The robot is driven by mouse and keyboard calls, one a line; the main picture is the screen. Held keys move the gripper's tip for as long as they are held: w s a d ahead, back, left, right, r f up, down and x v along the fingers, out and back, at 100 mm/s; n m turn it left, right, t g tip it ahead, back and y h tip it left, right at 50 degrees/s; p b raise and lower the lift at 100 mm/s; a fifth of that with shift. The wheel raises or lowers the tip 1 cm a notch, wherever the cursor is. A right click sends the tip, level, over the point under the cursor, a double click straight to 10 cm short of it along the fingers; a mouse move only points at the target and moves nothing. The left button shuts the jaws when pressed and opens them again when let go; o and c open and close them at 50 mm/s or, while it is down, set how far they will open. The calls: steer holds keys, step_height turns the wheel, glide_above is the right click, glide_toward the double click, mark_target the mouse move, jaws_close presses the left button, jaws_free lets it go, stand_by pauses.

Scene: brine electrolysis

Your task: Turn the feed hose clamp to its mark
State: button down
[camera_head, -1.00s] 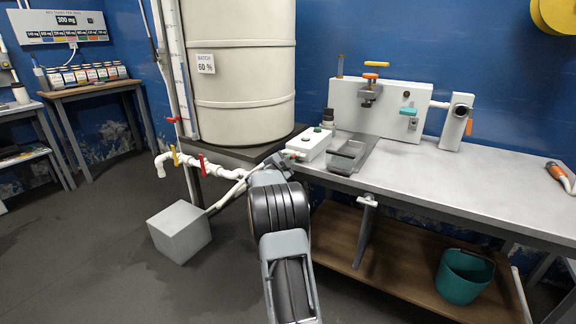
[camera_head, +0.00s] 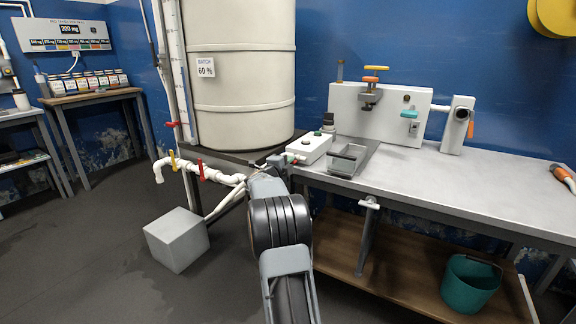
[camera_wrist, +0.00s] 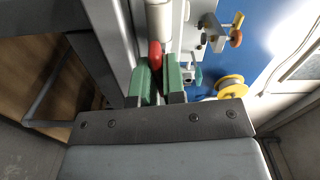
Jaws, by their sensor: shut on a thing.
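In the wrist view, my gripper (camera_wrist: 159,78) has green fingers closed on either side of a red lever (camera_wrist: 154,54), which I take to be the feed hose clamp. The lever stands against the end of a white pipe or hose (camera_wrist: 158,20). Its lower part is hidden between the fingers, and I cannot make out a mark. In the head view, my gripper (camera_head: 276,161) is at the bench's left front corner, beside the tank stand. My own arm hides most of the clamp there.
A white control box (camera_head: 311,148) and a grey tray (camera_head: 347,160) stand on the bench close to my gripper. White piping with a red valve handle (camera_head: 201,169) runs at left. A grey block (camera_head: 177,238) is on the floor. The bench's right part is mostly clear.

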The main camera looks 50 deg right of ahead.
stand_by(0.3)
steer(key=c, duration=1.2)
jaws_free()
steer(key=shift+a, duration=0.1)
steer(key=p+v, duration=0.2)
steer(key=v, duration=1.1)
steer(key=shift+a+p, duration=0.3)
steer(key=shift+p, duration=0.05)
steer(key=shift+s, duration=0.1)
